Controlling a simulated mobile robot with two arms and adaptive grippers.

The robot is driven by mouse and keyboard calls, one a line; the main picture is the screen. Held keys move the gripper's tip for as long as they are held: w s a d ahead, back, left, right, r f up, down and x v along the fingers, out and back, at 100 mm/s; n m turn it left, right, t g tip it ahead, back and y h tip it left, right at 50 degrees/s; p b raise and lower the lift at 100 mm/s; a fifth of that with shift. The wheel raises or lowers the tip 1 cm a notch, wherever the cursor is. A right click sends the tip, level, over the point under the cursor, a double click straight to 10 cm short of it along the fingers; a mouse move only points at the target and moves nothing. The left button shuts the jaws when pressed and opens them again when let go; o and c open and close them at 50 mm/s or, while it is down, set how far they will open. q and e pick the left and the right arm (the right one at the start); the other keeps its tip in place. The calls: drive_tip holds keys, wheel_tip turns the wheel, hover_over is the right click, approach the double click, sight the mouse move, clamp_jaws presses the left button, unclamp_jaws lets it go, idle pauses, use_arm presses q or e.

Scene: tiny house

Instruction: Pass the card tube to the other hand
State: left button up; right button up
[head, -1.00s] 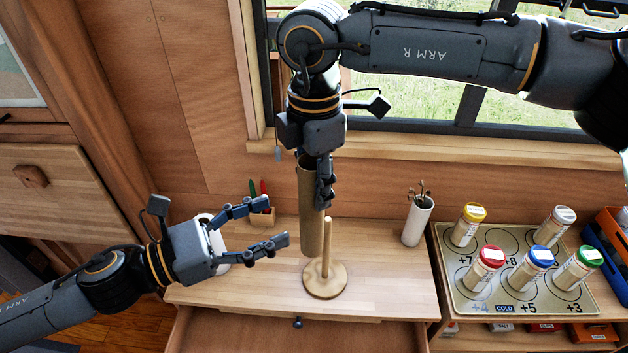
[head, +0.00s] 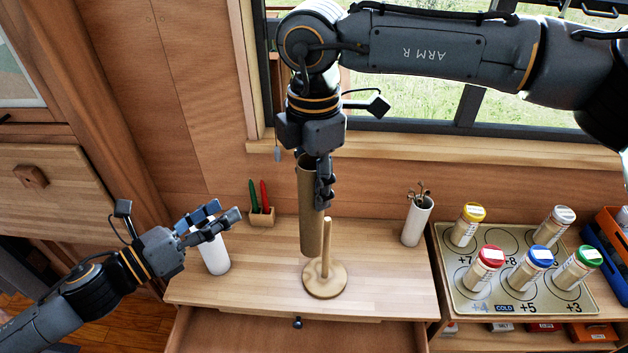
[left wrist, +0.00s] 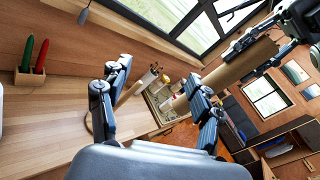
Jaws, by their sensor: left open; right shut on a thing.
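The brown card tube (head: 311,215) hangs upright below my right gripper (head: 322,180), which is shut on its upper part. The tube's lower end is beside the wooden peg of the round stand (head: 325,284), above the desk. My left gripper (head: 222,216) is open and empty, to the left of the tube and apart from it. In the left wrist view the tube (left wrist: 235,66) shows at the upper right, beyond the open fingers (left wrist: 158,105) and not between them.
A white cylinder (head: 214,256) stands on the desk near my left gripper. A holder with green and red items (head: 262,216) and a white cup (head: 417,222) stand at the back. A tray (head: 470,300) of several capped jars is at right. An open drawer (head: 285,335) is below.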

use_arm(q)
drive_tip(key=w+a+f+n+t+y, duration=0.1)
drive_tip(key=w+a+f+n+y, duration=0.1)
drive_tip(key=a+f+n+y, duration=0.5)
drive_tip(key=w+a+f+n+y, duration=0.2)
drive_tip(key=a+f+n+y, duration=0.1)
drive_tip(key=a+f+n, duration=0.65)
drive_tip(key=s+a+f+n+g+y, duration=0.3)
drive_tip(key=s+a+f+n, duration=0.35)
drive_tip(key=f, duration=0.35)
drive_tip(key=s+a+f+n+g+y, duration=0.25)
drive_tip(key=s+a+f+n, duration=0.25)
drive_tip(key=s+f+n, duration=0.4)
drive_tip(key=s+d+f+n+g, duration=0.2)
drive_tip(key=s+f+n+g, duration=0.5)
drive_tip(key=s+f, duration=0.85)
drive_tip(key=s+d+f+h, duration=0.1)
drive_tip(key=s+d+f, duration=0.2)
drive_tip(key=d, duration=0.4)
drive_tip(key=s+d+f+m+h, duration=0.1)
drive_tip(key=s+d+f, duration=0.3)
drive_tip(key=d, duration=0.4)
drive_tip(key=s+d+f+m+h, duration=0.1)
drive_tip(key=s+d+f+h, duration=0.1)
drive_tip(key=s+d+f, duration=0.2)
drive_tip(key=d+f+g, duration=0.1)
drive_tip(key=d+f, duration=0.1)
drive_tip(key=d, duration=0.1)
drive_tip(key=shift+d, duration=0.2)
